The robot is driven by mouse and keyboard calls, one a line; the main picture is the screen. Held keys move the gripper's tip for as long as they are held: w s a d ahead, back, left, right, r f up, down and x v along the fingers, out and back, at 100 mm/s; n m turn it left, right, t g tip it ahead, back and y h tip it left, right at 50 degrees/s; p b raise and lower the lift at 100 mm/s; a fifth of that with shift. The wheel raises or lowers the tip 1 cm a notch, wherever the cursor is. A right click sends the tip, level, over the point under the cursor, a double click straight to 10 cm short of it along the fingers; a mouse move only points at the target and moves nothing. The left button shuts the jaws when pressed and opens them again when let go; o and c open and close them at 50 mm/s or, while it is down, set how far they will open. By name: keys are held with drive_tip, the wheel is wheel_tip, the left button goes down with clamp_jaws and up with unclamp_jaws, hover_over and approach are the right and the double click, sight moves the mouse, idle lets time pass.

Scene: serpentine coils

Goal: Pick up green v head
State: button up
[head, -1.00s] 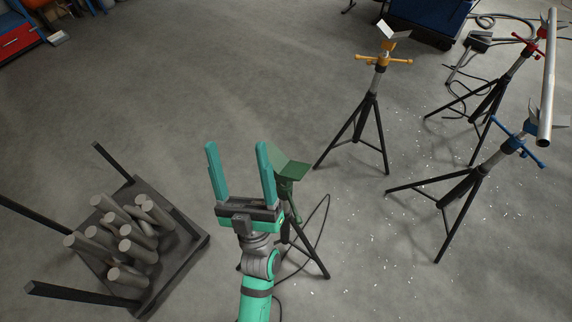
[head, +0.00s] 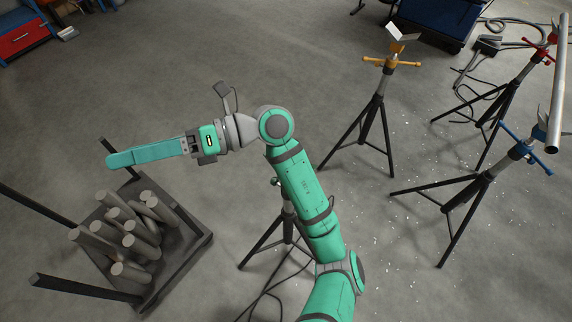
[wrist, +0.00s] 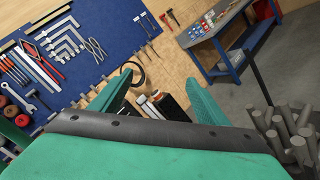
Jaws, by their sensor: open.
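The green v head is hidden in the head view behind my arm. Part of its black tripod stand (head: 288,228) shows below and beside the arm. My gripper (head: 112,160) points left, high over the back edge of the pipe rack and away from the stand. In the wrist view my gripper (wrist: 160,88) has its two teal fingers spread, with only background between them. The green v head is not in the wrist view.
A rack (head: 185,255) with upright posts holds several grey pipes (head: 140,235) at left. Stands with yellow (head: 392,62), blue (head: 522,148) and red (head: 540,52) heads are at right; a long pipe (head: 558,85) lies across two. A workbench (wrist: 225,45) shows in the wrist view.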

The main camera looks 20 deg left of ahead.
drive_tip(key=w+d+f+t+h, duration=0.5)
drive_tip(key=w+f+h, duration=0.25)
drive_tip(key=f, duration=0.35)
drive_tip(key=w+d+f+m+t+h, duration=0.25)
drive_tip(key=w+d+t+h, duration=0.45)
drive_tip(key=w+d, duration=0.8)
drive_tip(key=shift+n+g+h, duration=0.25)
drive_tip(key=shift+g+h, duration=0.4)
drive_tip(key=shift+g, duration=0.05)
drive_tip(key=f, duration=0.1)
drive_tip(key=s+d+f, duration=0.1)
drive_tip(key=f, duration=0.1)
drive_tip(key=d+f, duration=0.1)
drive_tip(key=f, duration=0.1)
drive_tip(key=shift+s, duration=0.35)
drive_tip(key=f, duration=0.4)
drive_tip(key=shift+s+f, duration=0.15)
drive_tip(key=shift+s, duration=0.1)
drive_tip(key=shift+d+f, duration=0.1)
drive_tip(key=shift+f, duration=0.45)
drive_tip(key=shift+w, duration=0.1)
drive_tip(key=c, duration=1.5)
